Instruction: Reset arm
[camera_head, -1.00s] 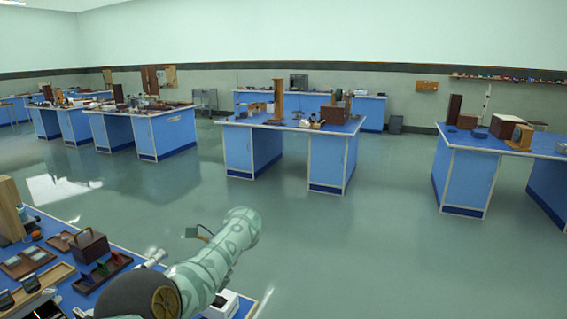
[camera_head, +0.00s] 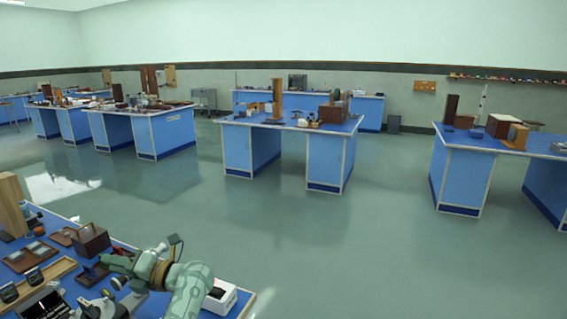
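My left arm reaches in at the bottom left, its pale green links bent over the near blue bench (camera_head: 246,296). My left gripper (camera_head: 112,267) is at the end of this arm, low over the bench, near a brown box with a handle (camera_head: 91,240) and a dark tray (camera_head: 90,276). The fingers are small and dark against the bench items, so their opening and whether they hold anything cannot be told. My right gripper is not in view.
The near bench carries a wooden upright block (camera_head: 12,205), a wooden tray (camera_head: 50,276) and a white box (camera_head: 220,297). Other blue benches stand further back, including a middle bench (camera_head: 325,158) and a right bench (camera_head: 461,180). The green floor between them is clear.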

